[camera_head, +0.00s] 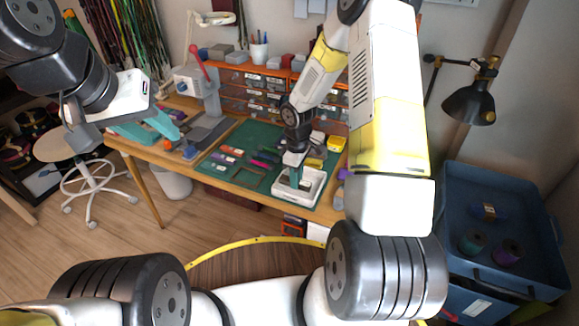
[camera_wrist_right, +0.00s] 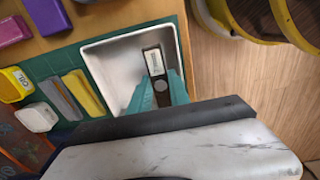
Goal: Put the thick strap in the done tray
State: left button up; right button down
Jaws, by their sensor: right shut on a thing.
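The white done tray (camera_head: 318,190) lies at the front right of the green mat; it also shows in the right wrist view (camera_wrist_right: 103,65). My right gripper (camera_head: 296,182) reaches down into the tray, its teal fingers shut on the thick strap. In the right wrist view the strap (camera_wrist_right: 153,60) shows as a dark piece with a white label, held at the fingertips (camera_wrist_right: 160,92) inside the tray walls. I cannot tell whether it touches the tray floor. My left gripper (camera_head: 163,134) is open and empty over the left end of the table.
Several coloured pieces (camera_head: 228,152) lie on the green mat (camera_head: 215,178) left of the tray. Orange drawers (camera_head: 235,97) line the back. A blue bin (camera_head: 500,205) stands at right.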

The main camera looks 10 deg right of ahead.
jog(key=shift+d+f, duration=0.1)
jog(key=shift+f, duration=1.65)
jog(key=shift+f, duration=0.1)
jog(key=c, duration=1.5)
grip_release()
